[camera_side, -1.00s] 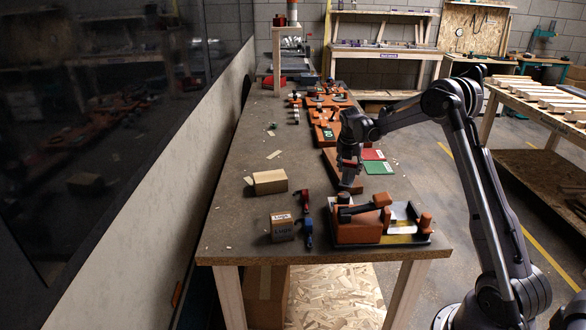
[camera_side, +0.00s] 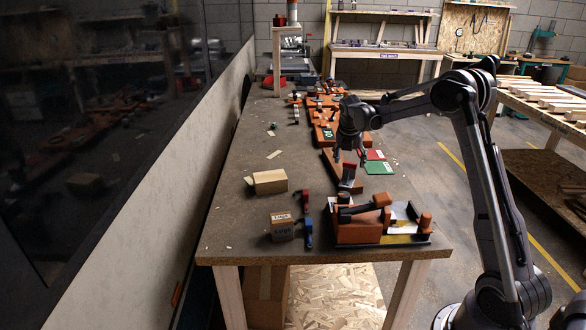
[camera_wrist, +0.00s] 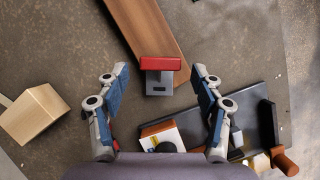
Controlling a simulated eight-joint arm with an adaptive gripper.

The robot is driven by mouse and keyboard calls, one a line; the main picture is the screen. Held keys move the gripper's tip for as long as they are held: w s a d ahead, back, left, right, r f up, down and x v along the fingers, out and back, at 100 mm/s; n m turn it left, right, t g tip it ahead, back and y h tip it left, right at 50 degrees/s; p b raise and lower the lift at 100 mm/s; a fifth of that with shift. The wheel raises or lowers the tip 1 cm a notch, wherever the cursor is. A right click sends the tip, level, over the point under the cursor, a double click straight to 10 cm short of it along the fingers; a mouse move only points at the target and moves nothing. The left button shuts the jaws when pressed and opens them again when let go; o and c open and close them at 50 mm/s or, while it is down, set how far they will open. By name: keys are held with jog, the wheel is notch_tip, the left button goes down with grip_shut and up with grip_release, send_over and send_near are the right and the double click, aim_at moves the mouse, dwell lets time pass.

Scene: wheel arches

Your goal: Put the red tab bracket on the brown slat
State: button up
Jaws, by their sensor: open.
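The red tab bracket (camera_side: 349,171) has a red upper bar and a grey plate. It sits at the near end of the brown slat (camera_side: 331,160), and also shows in the wrist view (camera_wrist: 160,63). There its red bar lies across the slat (camera_wrist: 143,25), and its grey plate reaches to the slat's near end. My gripper (camera_side: 350,158) is open and empty above the bracket. In the wrist view its blue-padded fingers (camera_wrist: 161,72) stand apart on either side of the bracket, not touching it.
A black tray with orange blocks (camera_side: 362,230) stands at the table's near right. A wooden block (camera_side: 268,182), a cardboard box (camera_side: 282,226) and red and blue clamps (camera_side: 306,215) lie left. Green (camera_side: 379,168) and red (camera_side: 374,154) cards lie right of the slat.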

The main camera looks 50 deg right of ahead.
jog(key=s+a+r+m+t, duration=0.1)
jog(key=s+a+r+m, duration=0.15)
jog(key=a+r, duration=0.35)
jog(key=s+a+r+m+t, duration=0.1)
jog(key=s+a+r+m, duration=0.15)
jog(key=a+r, duration=0.35)
jog(key=s+a+f+m+t+y, duration=0.1)
jog(key=s+a+f+m+y, duration=0.1)
jog(key=s+a+m, duration=0.6)
jog(key=s+a+f+m+t+y, duration=0.2)
jog(key=s+a+m, duration=0.6)
jog(key=a, duration=0.5)
jog(key=shift+s+a+f+m, duration=0.25)
jog(key=shift+f+m, duration=0.2)
jog(key=shift+m, duration=0.35)
